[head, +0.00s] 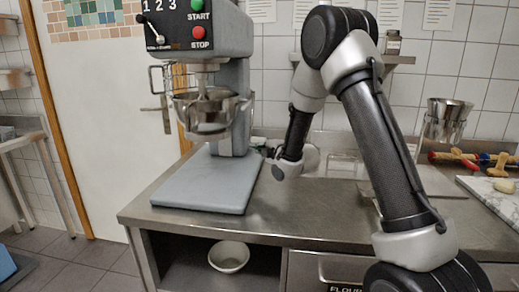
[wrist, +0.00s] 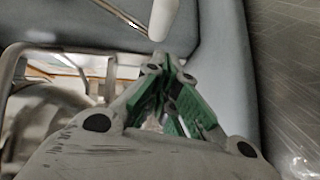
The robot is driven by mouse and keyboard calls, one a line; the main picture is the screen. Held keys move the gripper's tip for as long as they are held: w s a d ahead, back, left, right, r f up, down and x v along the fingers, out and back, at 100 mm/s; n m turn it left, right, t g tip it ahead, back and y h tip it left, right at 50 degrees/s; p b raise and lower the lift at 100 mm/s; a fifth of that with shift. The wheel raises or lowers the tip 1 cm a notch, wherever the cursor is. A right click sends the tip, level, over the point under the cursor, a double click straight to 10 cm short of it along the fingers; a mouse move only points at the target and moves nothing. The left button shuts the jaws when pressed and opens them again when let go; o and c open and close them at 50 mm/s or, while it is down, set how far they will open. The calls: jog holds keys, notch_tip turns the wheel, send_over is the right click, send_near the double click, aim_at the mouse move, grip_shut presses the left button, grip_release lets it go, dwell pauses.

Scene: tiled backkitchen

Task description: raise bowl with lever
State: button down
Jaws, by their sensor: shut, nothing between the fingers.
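The grey stand mixer (head: 232,75) stands on the left of the steel counter. Its metal bowl (head: 207,112) hangs in its holder below the head, above the grey base plate. The bowl also shows at the left in the wrist view (wrist: 45,125). A pale rounded handle end (wrist: 163,18), which looks like the lever's, shows just beyond my fingertips against the mixer's grey body. My gripper (wrist: 165,65) is shut and empty, its green-padded fingers together. I cannot tell whether it touches the handle. In the head view my gripper is hardly visible beside the mixer column.
A small knobbed control (head: 153,31) sits on the mixer's front panel. A steel container (head: 446,118), wooden tools (head: 497,165) and a marble board (head: 490,190) are at the right. A white bowl (head: 229,256) stands on the shelf below. The counter front right of the base plate is clear.

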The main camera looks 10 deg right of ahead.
jog(key=s+d+r+m+g+h, duration=0.1)
jog(key=s+d+r+m+h, duration=0.2)
jog(key=s, duration=0.4)
jog(key=s+d+r+m+g+h, duration=0.1)
jog(key=s+d+r+m+g, duration=0.1)
jog(key=s+d+m, duration=0.35)
jog(key=s+d+r+m+g+h, duration=0.1)
jog(key=s+d+r+m+h, duration=0.2)
jog(key=s, duration=0.6)
jog(key=s+d+m+g, duration=0.1)
jog(key=s+m+g, duration=0.2)
jog(key=s, duration=1)
jog(key=s+d+r+m+g, duration=0.1)
jog(key=s+m+g, duration=0.3)
jog(key=s, duration=1)
jog(key=d+m, duration=0.1)
jog(key=m, duration=0.1)
jog(key=shift+r+m+y, duration=0.15)
jog(key=shift+m+y, duration=0.15)
jog(key=shift+m, duration=0.05)
